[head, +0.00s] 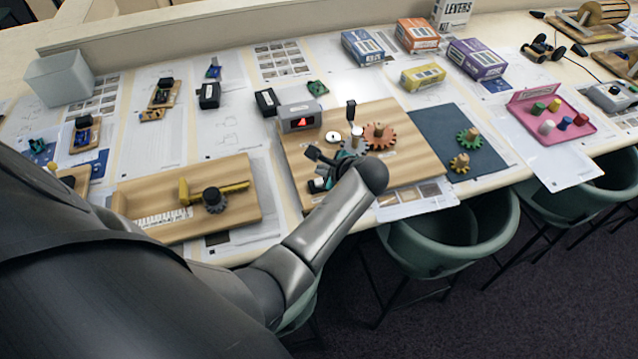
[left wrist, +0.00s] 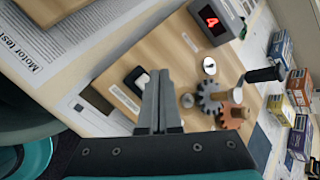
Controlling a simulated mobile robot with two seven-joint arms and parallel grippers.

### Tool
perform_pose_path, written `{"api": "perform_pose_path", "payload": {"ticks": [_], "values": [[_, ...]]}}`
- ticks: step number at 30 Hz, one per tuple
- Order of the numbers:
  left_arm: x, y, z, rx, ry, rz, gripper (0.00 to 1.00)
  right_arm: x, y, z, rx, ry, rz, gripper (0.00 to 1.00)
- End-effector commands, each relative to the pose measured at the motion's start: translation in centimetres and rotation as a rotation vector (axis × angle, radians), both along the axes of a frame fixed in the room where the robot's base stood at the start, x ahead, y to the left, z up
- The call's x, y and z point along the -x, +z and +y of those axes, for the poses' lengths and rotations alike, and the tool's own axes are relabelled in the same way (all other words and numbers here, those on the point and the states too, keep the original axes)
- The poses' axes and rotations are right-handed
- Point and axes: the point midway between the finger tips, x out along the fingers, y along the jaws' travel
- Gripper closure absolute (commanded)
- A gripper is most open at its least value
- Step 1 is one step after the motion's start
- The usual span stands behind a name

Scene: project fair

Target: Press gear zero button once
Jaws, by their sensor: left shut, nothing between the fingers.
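A wooden gear board (head: 410,175) lies on the table, with a display box (head: 300,116) at its upper left corner. In the left wrist view the display (left wrist: 214,20) shows a red 4. A grey gear (left wrist: 210,98) meshes with or touches an orange gear (left wrist: 232,115). A small black block with a white top (left wrist: 136,77), which looks like the button, sits beside a white label I cannot read. My left gripper (head: 318,160) is shut and empty over the board. In the left wrist view its fingertips (left wrist: 158,76) appear just right of the button; I cannot tell the gap or any contact.
A black crank handle (left wrist: 264,74) stands up near the gears. A wooden tray (head: 240,168) lies left of the board and a dark mat (head: 430,125) with loose gears lies right. Boxes (head: 362,47) stand behind. Green chairs (head: 450,235) are along the front edge.

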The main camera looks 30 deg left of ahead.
Motion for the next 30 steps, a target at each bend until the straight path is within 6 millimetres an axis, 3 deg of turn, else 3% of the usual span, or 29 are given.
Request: {"api": "perform_pose_path", "payload": {"ticks": [6, 30], "values": [[-0.09, -1.47, 0.00, -0.001, -0.002, -0.002, 1.00, -0.02, -0.90, -0.36, 0.005, 0.002, 0.000, 0.50], [-0.07, -1.44, 0.02, -0.001, -0.001, -0.002, 1.00, 0.04, -0.84, -0.44, 0.006, -0.001, 0.002, 0.50]]}}
